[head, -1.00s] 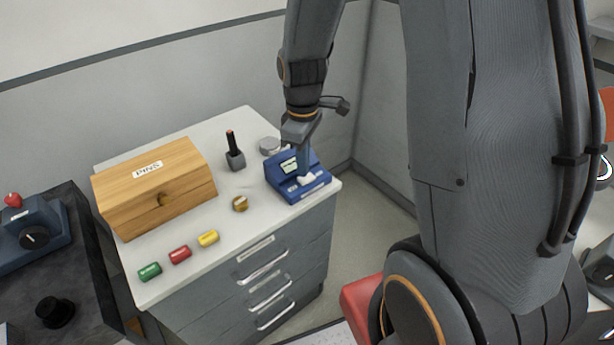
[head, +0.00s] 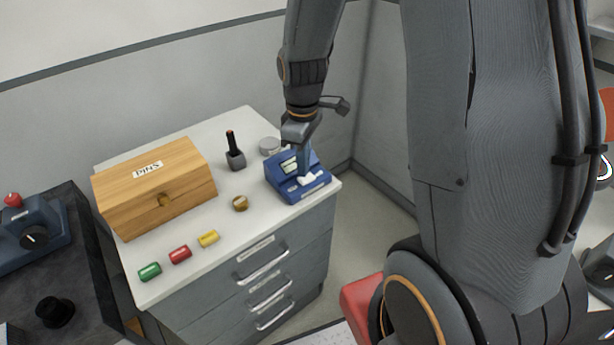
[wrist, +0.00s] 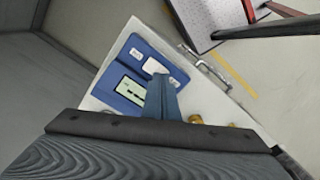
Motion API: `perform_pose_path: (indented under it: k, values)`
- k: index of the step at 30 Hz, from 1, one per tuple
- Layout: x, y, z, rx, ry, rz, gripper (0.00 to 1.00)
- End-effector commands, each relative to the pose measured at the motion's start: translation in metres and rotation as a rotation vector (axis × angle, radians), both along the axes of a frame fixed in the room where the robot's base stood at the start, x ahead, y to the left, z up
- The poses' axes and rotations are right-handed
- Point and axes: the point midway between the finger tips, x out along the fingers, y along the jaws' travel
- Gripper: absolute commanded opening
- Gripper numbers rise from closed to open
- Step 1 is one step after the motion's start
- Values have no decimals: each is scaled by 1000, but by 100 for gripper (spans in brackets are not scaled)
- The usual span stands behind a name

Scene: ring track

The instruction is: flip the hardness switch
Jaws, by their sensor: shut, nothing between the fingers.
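A blue device (head: 284,186) with a small screen and white parts on its front sits at the right end of the white cabinet top. I take it to be the hardness tester. My gripper (head: 305,174) is shut and points down over the device's front, close to a white part there. Whether it touches is unclear. In the wrist view the blue device (wrist: 128,62) shows its pale screen (wrist: 129,91) and white parts, and my shut fingers (wrist: 161,84) reach over it. The fingers partly cover the device, and I cannot make out the switch itself.
A wooden PINS box (head: 150,190), a dark stamp-like tool (head: 235,155), a grey round disc (head: 269,145) and a brass piece (head: 240,203) share the cabinet top. Green (head: 150,271), red (head: 180,254) and yellow (head: 208,238) cylinders lie along its front. Walls stand behind and right.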

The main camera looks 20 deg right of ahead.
Motion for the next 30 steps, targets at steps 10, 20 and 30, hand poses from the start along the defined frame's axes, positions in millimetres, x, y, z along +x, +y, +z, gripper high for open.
perform_pose_path:
  k: [10,20,30]
  values:
    - [0,0,-2,0,0,0,0]
    - [0,0,-7,0,0,0,0]
    - [0,0,-11,0,0,0,0]
